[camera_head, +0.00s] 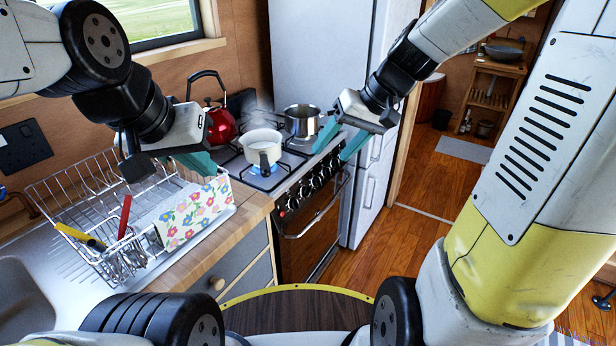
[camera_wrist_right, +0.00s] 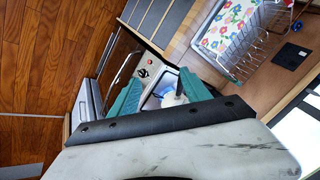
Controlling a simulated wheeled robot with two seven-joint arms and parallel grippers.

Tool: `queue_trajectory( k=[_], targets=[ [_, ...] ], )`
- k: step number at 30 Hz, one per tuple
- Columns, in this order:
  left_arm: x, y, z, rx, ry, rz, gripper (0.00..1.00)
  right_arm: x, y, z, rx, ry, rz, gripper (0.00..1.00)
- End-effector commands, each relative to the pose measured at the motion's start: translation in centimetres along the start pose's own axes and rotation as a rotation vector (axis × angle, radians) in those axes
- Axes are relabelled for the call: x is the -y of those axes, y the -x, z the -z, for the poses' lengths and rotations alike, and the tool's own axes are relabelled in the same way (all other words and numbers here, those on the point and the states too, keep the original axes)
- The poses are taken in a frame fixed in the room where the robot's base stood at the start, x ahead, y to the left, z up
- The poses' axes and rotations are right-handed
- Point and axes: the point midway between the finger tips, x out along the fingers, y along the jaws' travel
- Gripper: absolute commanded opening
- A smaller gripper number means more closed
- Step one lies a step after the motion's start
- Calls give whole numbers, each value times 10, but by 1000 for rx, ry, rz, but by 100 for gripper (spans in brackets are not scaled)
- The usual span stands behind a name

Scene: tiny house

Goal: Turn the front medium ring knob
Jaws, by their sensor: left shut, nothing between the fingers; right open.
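The stove (camera_head: 283,180) has a row of dark knobs (camera_head: 305,191) along its front panel; I cannot tell which one is the medium ring's. My right gripper (camera_head: 328,150) is open and empty, above the right end of that row and apart from the knobs as far as I can tell. My left gripper (camera_head: 200,163) is shut and empty above the dish rack, away from the knobs.
A white pot (camera_head: 261,142) stands over a blue flame at the front of the hob. A steel pot (camera_head: 301,121) and a red kettle (camera_head: 219,124) stand behind it. A dish rack (camera_head: 75,190) fills the counter at left. The floor (camera_head: 375,245) right of the oven is clear.

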Motion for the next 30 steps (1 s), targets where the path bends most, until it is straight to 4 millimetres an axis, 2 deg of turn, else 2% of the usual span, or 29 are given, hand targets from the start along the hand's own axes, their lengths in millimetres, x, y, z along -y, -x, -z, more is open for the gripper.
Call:
queue_trajectory(
  k=[1, 6, 11, 15, 21, 24, 30],
  targets=[
    [0, 0, 0, 0, 0, 0, 0, -9, -17, 12, 16, -15, 42, 56],
    [0, 0, 0, 0, 0, 0, 0, -36, -69, 50, 13, -38, 187, 56],
    [0, 0, 0, 0, 0, 0, 0, -70, -123, 80, -32, -78, 319, 56],
    [0, 0, 0, 0, 0, 0, 0, -107, -174, 98, -104, -125, 417, 56],
    [0, 0, 0, 0, 0, 0, 0, -164, -242, 110, -240, -208, 511, 56],
    [0, 0, 0, 0, 0, 0, 0, -186, -268, 110, -298, -241, 532, 56],
    [0, 0, 0, 0, 0, 0, 0, -207, -292, 110, -359, -273, 545, 56]
  ],
)
